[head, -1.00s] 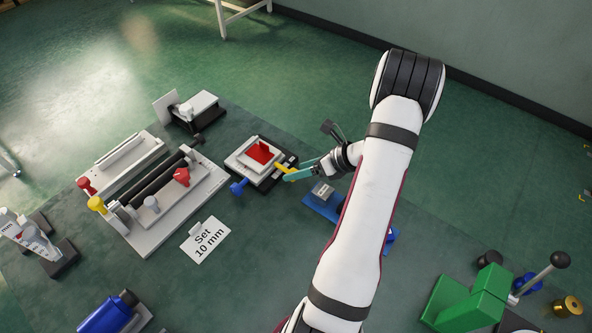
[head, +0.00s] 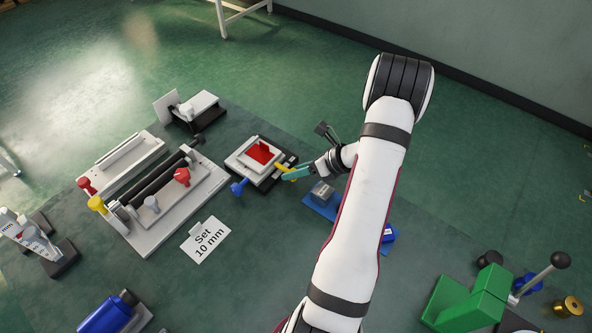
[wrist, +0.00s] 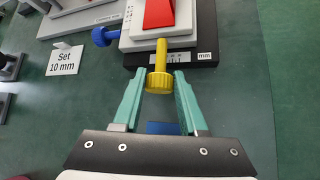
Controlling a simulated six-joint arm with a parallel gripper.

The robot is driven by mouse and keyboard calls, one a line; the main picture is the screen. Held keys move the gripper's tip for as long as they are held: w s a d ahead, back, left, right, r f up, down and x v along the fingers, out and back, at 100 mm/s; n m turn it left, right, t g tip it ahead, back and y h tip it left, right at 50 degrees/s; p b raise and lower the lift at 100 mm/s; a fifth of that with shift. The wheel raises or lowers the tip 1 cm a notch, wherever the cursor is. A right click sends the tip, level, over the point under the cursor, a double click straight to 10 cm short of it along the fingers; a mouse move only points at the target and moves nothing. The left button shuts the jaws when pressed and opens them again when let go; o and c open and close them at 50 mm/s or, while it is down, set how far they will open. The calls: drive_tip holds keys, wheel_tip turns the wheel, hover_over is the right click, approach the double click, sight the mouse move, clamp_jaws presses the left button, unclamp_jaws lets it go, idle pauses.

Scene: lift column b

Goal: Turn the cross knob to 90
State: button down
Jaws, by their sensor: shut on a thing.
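A small stage (head: 237,163) with stacked grey plates and a red block (head: 262,153) on top stands in the middle of the bench. A yellow knob (wrist: 160,80) sticks out of its near side in the wrist view, and a blue knob (wrist: 104,37) sticks out to the left. In the head view the yellow knob (head: 284,170) is beside the fingertips. My gripper (wrist: 159,84) has its teal fingers on either side of the yellow knob's ribbed head and is shut on it. A label marked mm (wrist: 204,56) is beside the knob. I see no 90 mark.
A "Set 10 mm" card (head: 206,240) lies left of the stage. A larger grey fixture (head: 150,243) with coloured knobs stands further left. A blue-based block (head: 320,203) is close beneath my wrist. A green lever press (head: 470,300) stands at the lower right.

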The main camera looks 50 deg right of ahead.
drive_tip(key=shift+d+f+m+y, duration=0.15)
drive_tip(key=shift+m+y, duration=0.45)
drive_tip(key=shift+y, duration=0.4)
drive_tip(key=shift+c, duration=2.2)
unclamp_jaws()
drive_tip(key=v, duration=1.6)
drive_tip(key=shift+f, duration=0.25)
drive_tip(key=shift+s, duration=0.15)
